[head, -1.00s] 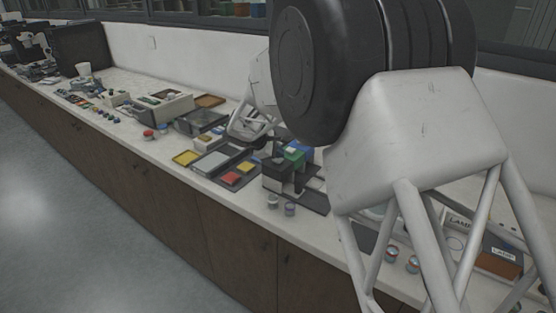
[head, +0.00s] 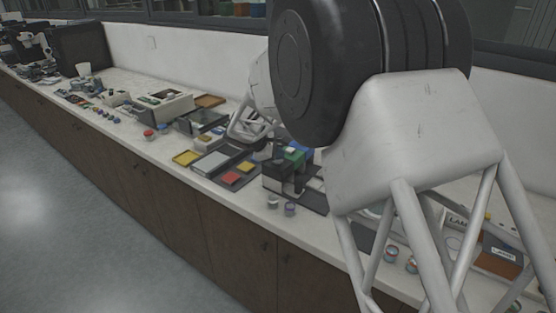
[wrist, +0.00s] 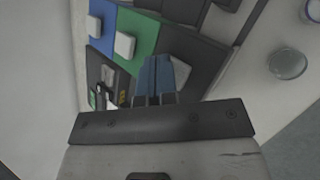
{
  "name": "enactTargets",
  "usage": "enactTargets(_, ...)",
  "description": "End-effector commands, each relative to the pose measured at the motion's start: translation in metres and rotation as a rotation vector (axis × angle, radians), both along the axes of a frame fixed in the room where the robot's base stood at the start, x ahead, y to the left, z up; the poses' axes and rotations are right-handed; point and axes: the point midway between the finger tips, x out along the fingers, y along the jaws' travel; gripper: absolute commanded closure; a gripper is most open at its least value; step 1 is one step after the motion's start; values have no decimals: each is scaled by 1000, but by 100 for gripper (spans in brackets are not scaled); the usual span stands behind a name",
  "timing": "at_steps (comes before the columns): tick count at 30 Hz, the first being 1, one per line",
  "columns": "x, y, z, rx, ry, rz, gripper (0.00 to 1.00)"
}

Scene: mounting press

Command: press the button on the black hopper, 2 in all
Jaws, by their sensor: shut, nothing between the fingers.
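The black hopper (wrist: 202,58) fills the middle of the wrist view, beside the green hopper (wrist: 146,32). Its pale button (wrist: 181,70) shows just right of my fingertips and is partly hidden by them. My gripper (wrist: 155,62) is shut and empty, with its blue-grey fingers over the black hopper near the button. I cannot tell whether they touch it. In the head view the black hopper (head: 276,181) stands near the counter's front edge, with my gripper's end small and dark above it.
The blue hopper (wrist: 101,12) and its white button lie beyond the green one. Small round containers (head: 290,208) stand in front of the black hopper. Trays with yellow and red pieces (head: 231,177) lie to the left. My own arm hides much of the right side.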

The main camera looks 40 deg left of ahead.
Motion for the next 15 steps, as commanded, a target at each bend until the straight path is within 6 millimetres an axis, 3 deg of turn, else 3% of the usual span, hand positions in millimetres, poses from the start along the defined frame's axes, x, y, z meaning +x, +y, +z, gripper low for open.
enactTargets(15,0,0,14,0,0,0,100)
